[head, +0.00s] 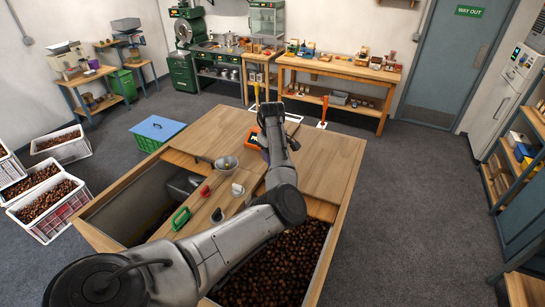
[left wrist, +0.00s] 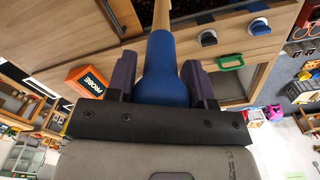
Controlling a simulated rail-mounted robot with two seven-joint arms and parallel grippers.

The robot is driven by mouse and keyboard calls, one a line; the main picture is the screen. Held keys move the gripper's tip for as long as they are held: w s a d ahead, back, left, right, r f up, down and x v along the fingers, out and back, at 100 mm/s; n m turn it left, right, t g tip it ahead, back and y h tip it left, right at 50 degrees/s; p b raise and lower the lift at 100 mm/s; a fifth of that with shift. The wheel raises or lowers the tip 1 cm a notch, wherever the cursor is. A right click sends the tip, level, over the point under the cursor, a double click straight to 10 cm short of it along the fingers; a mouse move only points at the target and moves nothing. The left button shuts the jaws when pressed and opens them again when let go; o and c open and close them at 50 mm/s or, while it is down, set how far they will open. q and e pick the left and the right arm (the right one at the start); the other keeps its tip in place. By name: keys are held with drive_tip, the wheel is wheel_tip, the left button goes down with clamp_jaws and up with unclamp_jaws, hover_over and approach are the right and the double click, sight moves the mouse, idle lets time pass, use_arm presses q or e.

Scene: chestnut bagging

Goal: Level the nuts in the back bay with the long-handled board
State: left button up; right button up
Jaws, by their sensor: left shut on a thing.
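My left gripper (left wrist: 158,68) is shut on the blue grip (left wrist: 158,70) of a long tool, with a purple finger on each side. A pale wooden shaft (left wrist: 161,14) runs from the grip to the top edge of the left wrist view, towards dark nuts (left wrist: 197,14). The tool's board end is out of that view. Brown nuts (head: 275,268) fill a bay at the near right, partly behind my arm. My right gripper is not in view.
The wooden bench top (head: 325,160) is clear at the right. An orange box (head: 253,139), a metal bowl (head: 226,164) and a green handle (head: 181,218) are close to my arm. A second, deep bay (head: 125,205) opens at the left. An orange-handled tool (head: 324,109) stands beyond.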

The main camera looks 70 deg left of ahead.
use_arm(q)
drive_tip(key=shift+r, duration=4.55)
